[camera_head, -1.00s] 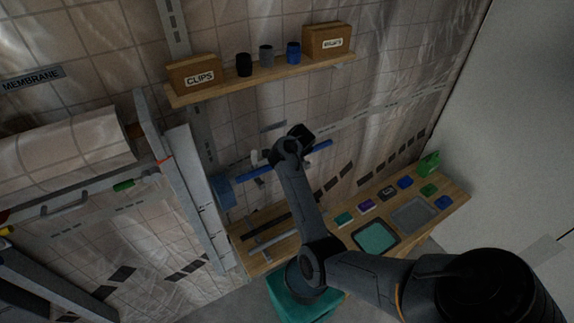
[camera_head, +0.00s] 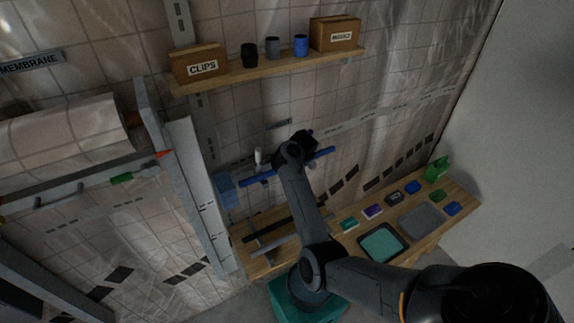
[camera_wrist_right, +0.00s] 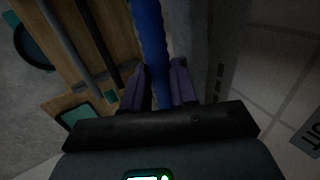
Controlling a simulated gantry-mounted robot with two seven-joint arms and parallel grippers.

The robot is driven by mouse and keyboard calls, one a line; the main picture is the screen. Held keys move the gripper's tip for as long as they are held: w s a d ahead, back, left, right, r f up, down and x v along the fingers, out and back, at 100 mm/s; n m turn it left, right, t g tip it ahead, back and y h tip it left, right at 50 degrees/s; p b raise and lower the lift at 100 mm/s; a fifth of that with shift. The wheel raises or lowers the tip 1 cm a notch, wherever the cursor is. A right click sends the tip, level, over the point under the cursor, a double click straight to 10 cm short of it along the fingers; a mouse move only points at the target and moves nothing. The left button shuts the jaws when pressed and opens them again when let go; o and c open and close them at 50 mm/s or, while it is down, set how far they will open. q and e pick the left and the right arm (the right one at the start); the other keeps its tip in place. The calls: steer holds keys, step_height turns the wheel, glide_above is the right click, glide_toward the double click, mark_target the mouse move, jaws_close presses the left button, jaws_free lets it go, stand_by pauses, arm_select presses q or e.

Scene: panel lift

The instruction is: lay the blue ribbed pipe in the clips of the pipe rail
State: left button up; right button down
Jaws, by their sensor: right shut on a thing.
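The blue ribbed pipe (camera_head: 257,181) is held near the wall, slanting up to the right in the head view. My right gripper (camera_wrist_right: 158,85) is shut on it. In the wrist view the pipe (camera_wrist_right: 148,30) runs away from between the fingers. In the head view my right wrist hides the pipe's middle, and both ends show. A small white fitting (camera_head: 258,157) shows just above the pipe's left part. I cannot tell whether it is a clip of the pipe rail, or whether the pipe touches it. My left gripper is out of view.
A wooden shelf (camera_head: 270,74) above carries a CLIPS box (camera_head: 199,66), another box (camera_head: 335,35) and several cups. A wooden bench below carries a dark bar (camera_head: 283,222), trays (camera_head: 381,243) and small coloured items. Tall grey panels (camera_head: 199,190) stand left of the pipe.

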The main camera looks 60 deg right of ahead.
steer(key=shift+f, duration=0.15)
steer(key=c, duration=0.8)
jaws_free()
